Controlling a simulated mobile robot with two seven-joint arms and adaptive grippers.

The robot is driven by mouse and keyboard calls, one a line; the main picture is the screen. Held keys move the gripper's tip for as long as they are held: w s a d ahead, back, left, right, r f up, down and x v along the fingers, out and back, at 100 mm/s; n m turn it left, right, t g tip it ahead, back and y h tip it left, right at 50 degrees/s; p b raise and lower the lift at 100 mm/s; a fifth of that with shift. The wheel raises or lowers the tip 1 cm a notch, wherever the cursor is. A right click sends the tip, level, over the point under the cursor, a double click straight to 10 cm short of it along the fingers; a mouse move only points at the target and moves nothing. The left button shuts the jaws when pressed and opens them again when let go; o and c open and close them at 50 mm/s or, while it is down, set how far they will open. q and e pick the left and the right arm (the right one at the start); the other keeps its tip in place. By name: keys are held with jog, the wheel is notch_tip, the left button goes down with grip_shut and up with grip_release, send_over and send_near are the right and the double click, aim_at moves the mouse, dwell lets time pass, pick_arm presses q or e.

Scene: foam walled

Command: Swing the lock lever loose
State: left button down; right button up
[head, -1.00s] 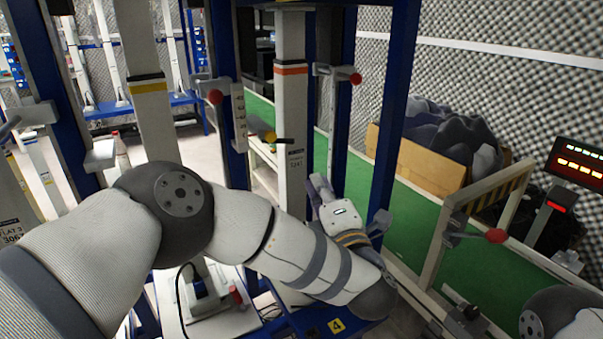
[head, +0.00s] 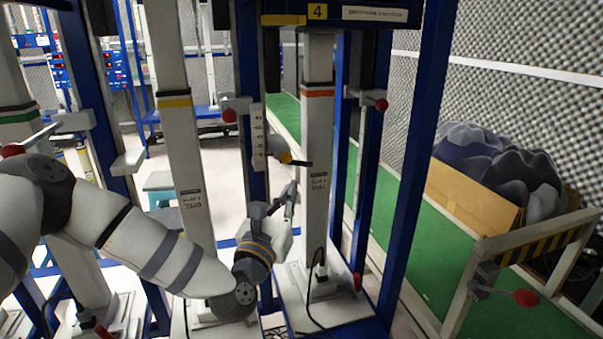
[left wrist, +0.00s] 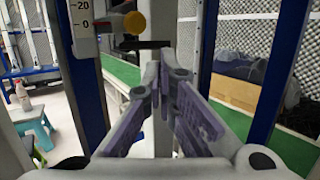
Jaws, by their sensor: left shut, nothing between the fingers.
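Several levers with red knobs show in the head view, and I cannot tell which is the lock lever. One lever (head: 236,103) sits left of the orange-banded post (head: 318,130). Another lever (head: 365,97) sits right of that post. A third lever (head: 42,135) is at the far left, partly behind my arm. My left gripper (head: 291,192) is shut and empty, beside the orange-banded post and below a yellow-orange knob (head: 282,156). In the left wrist view, the gripper's fingertips (left wrist: 164,72) come together in front of a pale post, below the yellow-orange knob (left wrist: 134,22). My right gripper is out of view.
Blue uprights (head: 420,150) stand close around the posts. A scale plate (head: 258,137) hangs beside the knob. A striped barrier (head: 540,240) with a red-knobbed lever (head: 510,295) stands at the right. A green conveyor (head: 440,240) runs behind, with a box of dark foam (head: 470,190) beyond it.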

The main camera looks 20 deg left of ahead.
aim_at(305, 165)
pick_arm(q)
jog(key=w, duration=0.2)
jog(key=w+r, duration=0.1)
jog(key=w, duration=0.4)
jog(key=shift+w+d+r, duration=0.1)
jog(key=shift+w+r, duration=0.05)
jog(key=y, duration=0.1)
jog(key=w+n+y+b, duration=0.1)
jog(key=shift+d+r+y, duration=0.15)
jog(key=shift+r+y, duration=0.05)
jog(key=shift+y, duration=0.1)
jog(key=shift+w, duration=0.1)
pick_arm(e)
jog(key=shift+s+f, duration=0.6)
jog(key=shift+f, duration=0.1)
